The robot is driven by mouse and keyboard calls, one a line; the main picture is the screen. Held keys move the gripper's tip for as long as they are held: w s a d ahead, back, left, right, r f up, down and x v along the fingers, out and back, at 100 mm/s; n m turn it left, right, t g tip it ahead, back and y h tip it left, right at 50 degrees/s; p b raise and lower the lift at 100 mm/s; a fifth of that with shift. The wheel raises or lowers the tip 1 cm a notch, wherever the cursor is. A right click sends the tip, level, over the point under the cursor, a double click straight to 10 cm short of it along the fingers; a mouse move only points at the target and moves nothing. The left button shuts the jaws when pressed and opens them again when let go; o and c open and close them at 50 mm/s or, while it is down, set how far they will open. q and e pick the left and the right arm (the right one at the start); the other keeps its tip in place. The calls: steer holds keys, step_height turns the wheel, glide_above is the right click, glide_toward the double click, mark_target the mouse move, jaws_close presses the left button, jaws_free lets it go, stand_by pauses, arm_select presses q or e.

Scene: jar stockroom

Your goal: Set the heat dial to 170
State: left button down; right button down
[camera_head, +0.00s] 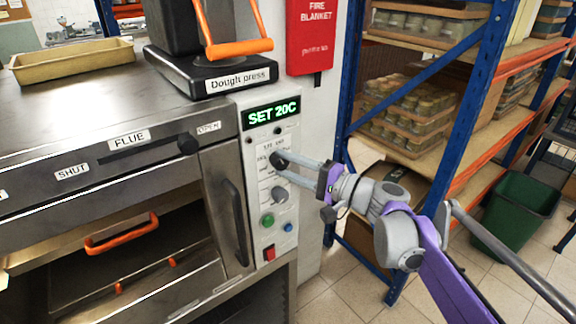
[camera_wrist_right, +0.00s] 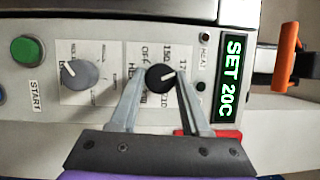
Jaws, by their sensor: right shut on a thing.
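The heat dial (camera_head: 277,160) is a small dark knob on the pale control panel of the oven. The green display (camera_head: 271,114) above the dial reads "SET 20C". My left gripper is not in view.
Below the dial on the panel are a grey knob (camera_head: 279,194), a green button (camera_head: 267,220), a blue button (camera_head: 288,227) and a red switch (camera_head: 269,252). A dough press (camera_head: 215,78) stands on top. Blue-framed shelves (camera_head: 455,120) with jars stand to the right.

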steer(key=shift+c, duration=1.8)
jaws_free()
steer(key=b+v, duration=0.1)
steer(key=v, duration=0.9)
steer(key=shift+s+d, duration=0.2)
steer(key=shift+d, duration=0.1)
steer(key=shift+f, duration=0.1)
